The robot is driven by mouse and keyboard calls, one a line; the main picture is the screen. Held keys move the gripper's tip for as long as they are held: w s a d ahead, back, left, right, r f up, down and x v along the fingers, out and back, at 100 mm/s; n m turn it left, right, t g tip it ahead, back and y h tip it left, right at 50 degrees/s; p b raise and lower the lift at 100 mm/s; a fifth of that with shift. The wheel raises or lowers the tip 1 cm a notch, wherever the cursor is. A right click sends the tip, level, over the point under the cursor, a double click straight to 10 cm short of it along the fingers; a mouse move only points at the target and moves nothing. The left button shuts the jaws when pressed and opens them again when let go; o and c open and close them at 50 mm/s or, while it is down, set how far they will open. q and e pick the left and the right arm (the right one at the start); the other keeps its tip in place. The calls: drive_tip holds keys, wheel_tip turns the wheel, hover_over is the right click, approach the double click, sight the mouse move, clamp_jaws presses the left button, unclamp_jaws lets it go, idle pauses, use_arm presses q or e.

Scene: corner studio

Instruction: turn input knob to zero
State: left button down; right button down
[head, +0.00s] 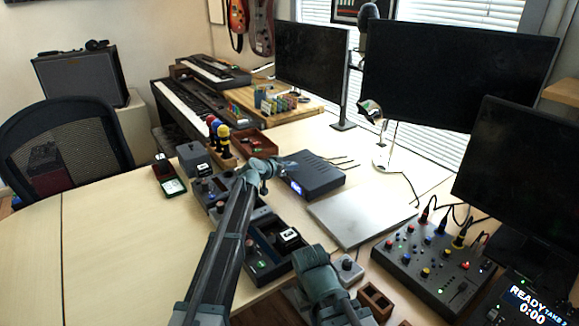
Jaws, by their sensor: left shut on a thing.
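A dark interface box (318,178) with a small lit blue display on its front lies on the desk in the middle of the head view. My left gripper (284,164) is at the left end of this box, where its fingers are shut. The input knob is hidden behind the gripper, and the thing between the fingers is too small to make out; from its place it appears to be that knob. My right arm is folded low in the middle of the view, and its gripper does not show.
A closed silver laptop (362,211) lies right of the box. A mixer (435,262) with cables stands farther right. Black trays with small devices line the desk under my left arm. A red-brown tray (255,143) lies behind. The desk's left part (120,245) is clear.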

use_arm(q)
drive_tip(key=shift+s+d+n+y, duration=0.1)
drive_tip(key=shift+s+n+y, duration=0.05)
drive_tip(key=shift+n+y, duration=0.2)
drive_tip(key=shift+s+d+n+t+y, duration=0.15)
drive_tip(key=shift+n+t+y, duration=0.3)
drive_tip(key=shift+n+y, duration=0.45)
drive_tip(key=shift+w+d+n+t+y, duration=0.1)
drive_tip(key=shift+d+n+t+y, duration=0.1)
drive_tip(key=shift+n+t+y, duration=0.45)
drive_tip(key=shift+d+n+y, duration=0.2)
drive_tip(key=shift+n+y, duration=0.65)
drive_tip(key=shift+y, duration=0.2)
drive_tip(key=shift+d+n+y, duration=0.15)
drive_tip(key=shift+n+y, duration=0.75)
drive_tip(key=shift+y, duration=0.1)
drive_tip(key=shift+d+n+y, duration=0.2)
drive_tip(key=shift+n+y, duration=0.65)
drive_tip(key=shift+y, duration=0.2)
drive_tip(key=shift+s+n+g+y, duration=0.15)
drive_tip(key=shift+n+g+y, duration=0.15)
drive_tip(key=shift+n+y, duration=0.1)
drive_tip(key=c, duration=0.6)
unclamp_jaws()
